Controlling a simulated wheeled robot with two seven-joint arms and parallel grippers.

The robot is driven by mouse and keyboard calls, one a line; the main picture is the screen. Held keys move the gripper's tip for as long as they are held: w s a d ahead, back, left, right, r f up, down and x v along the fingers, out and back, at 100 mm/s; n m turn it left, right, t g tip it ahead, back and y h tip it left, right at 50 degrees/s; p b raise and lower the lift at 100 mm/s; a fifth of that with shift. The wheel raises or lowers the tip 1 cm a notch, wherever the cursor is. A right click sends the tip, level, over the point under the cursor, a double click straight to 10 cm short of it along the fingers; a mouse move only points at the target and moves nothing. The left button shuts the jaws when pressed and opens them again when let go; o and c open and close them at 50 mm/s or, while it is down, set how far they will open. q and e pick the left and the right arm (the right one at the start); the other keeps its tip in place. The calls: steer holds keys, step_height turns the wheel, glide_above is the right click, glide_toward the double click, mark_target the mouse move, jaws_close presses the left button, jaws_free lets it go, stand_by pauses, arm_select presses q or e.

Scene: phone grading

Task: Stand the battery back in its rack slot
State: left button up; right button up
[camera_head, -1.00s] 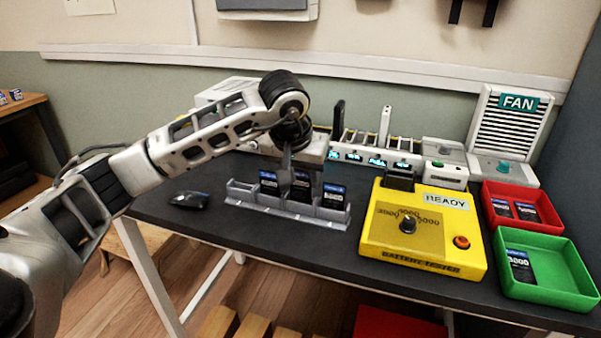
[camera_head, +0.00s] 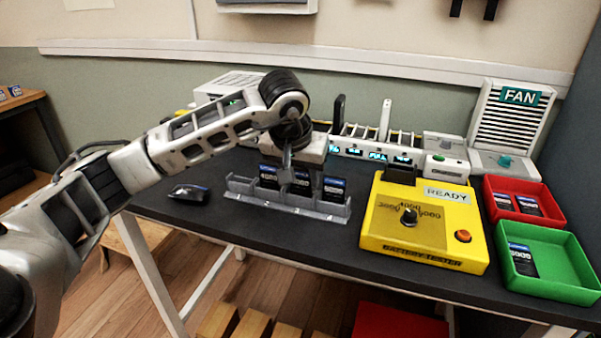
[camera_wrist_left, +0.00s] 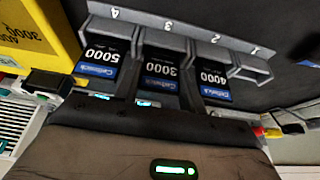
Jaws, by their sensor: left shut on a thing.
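The grey battery rack (camera_head: 240,187) stands on the dark table. Three black and blue batteries stand in its slots. In the left wrist view they read 5000 (camera_wrist_left: 101,56) at slot 4, 3000 (camera_wrist_left: 160,68) at slot 3 and 4000 (camera_wrist_left: 213,78) at slot 2. Slot 1 (camera_wrist_left: 250,68) is empty. My left gripper (camera_head: 288,165) points down over the middle of the rack and is shut on the middle battery (camera_head: 302,184), marked 3000. That battery is in its slot in line with its neighbours; whether it touches the bottom is hidden. My right gripper is not in view.
The yellow tester (camera_head: 385,232) reading READY stands right of the rack. A red tray (camera_head: 552,222) and a green tray (camera_head: 565,270) with batteries lie farther right. A charger row (camera_head: 375,155) is behind the rack. A dark mouse-like object (camera_head: 189,193) lies left.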

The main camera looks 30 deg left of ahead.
arm_select(q)
steer(key=shift+f, duration=0.15)
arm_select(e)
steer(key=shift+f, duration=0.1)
arm_select(q)
steer(key=o, duration=1.1)
steer(key=shift+c, duration=0.2)
steer(key=shift+v, duration=0.75)
steer(key=p+v, duration=0.1)
steer(key=v, duration=1.3)
steer(key=shift+s, duration=0.25)
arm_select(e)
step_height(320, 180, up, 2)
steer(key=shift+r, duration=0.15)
